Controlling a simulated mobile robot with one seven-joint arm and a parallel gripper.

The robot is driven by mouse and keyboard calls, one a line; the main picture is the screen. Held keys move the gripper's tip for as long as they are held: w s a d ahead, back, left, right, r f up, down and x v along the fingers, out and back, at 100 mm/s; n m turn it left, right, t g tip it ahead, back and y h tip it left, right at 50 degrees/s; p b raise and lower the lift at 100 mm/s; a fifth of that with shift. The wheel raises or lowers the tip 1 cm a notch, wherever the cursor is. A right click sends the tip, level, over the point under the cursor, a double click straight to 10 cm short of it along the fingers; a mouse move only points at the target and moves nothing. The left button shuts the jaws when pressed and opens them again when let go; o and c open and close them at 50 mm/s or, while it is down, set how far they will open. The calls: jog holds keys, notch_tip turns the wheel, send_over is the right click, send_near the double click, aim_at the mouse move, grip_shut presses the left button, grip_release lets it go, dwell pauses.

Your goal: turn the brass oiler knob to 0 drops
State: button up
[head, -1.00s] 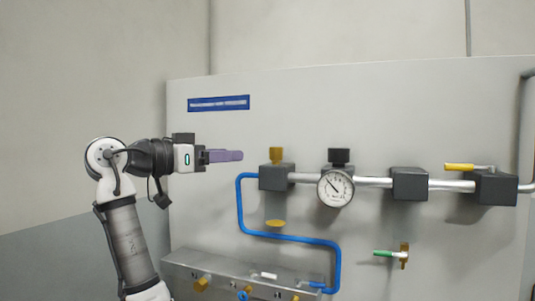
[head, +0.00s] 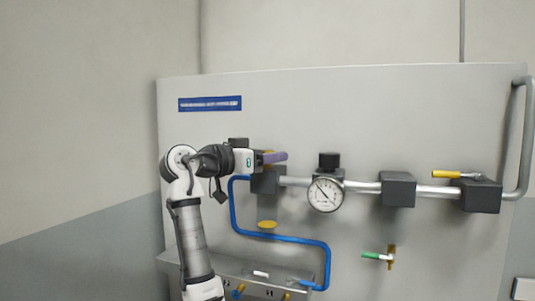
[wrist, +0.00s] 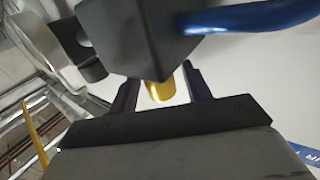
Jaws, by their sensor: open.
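The brass oiler knob (wrist: 161,91) shows in the wrist view as a bright stub against the dark oiler block (wrist: 150,35). In the head view the oiler block (head: 267,181) sits at the left end of the pipe, and the knob on its top is mostly hidden by my gripper. My gripper (head: 282,156) is at the height of the knob, pointing right; in the wrist view its two dark fingers (wrist: 160,84) are open, one on each side of the knob. I cannot tell whether either finger touches it. No drop marks are readable.
A dial gauge (head: 325,194) with a black knob (head: 329,160) is to the right. A yellow-handled valve (head: 447,174) and a green-handled one (head: 371,255) are farther right. A blue hose (head: 290,239) runs below the oiler, past a brass disc (head: 267,224).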

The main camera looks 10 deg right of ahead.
jog(key=shift+c, duration=0.4)
jog(key=c, duration=0.9)
jog(key=shift+o, duration=0.2)
jog(key=shift+f+n+t+b, duration=0.1)
jog(key=shift+n+t+b, duration=0.3)
jog(key=shift+t+b, duration=0.1)
jog(key=n+t+y+b, duration=0.1)
jog(key=n+t+y, duration=0.1)
jog(key=t, duration=0.1)
jog(key=shift+b, duration=0.3)
jog(key=n+t+y+b, duration=0.1)
jog(key=n+t+y, duration=0.3)
jog(key=y, duration=0.1)
jog(key=shift+n+t+b, duration=0.3)
jog(key=shift+b, duration=0.1)
jog(key=n+t+y, duration=0.1)
jog(key=n+y, duration=0.1)
jog(key=y, duration=0.2)
jog(key=n+t+y, duration=0.1)
jog(key=n+y, duration=0.2)
jog(key=y, duration=0.1)
jog(key=shift+t, duration=0.3)
jog(key=shift+n+y, duration=1.6)
jog(key=shift+y, duration=1.1)
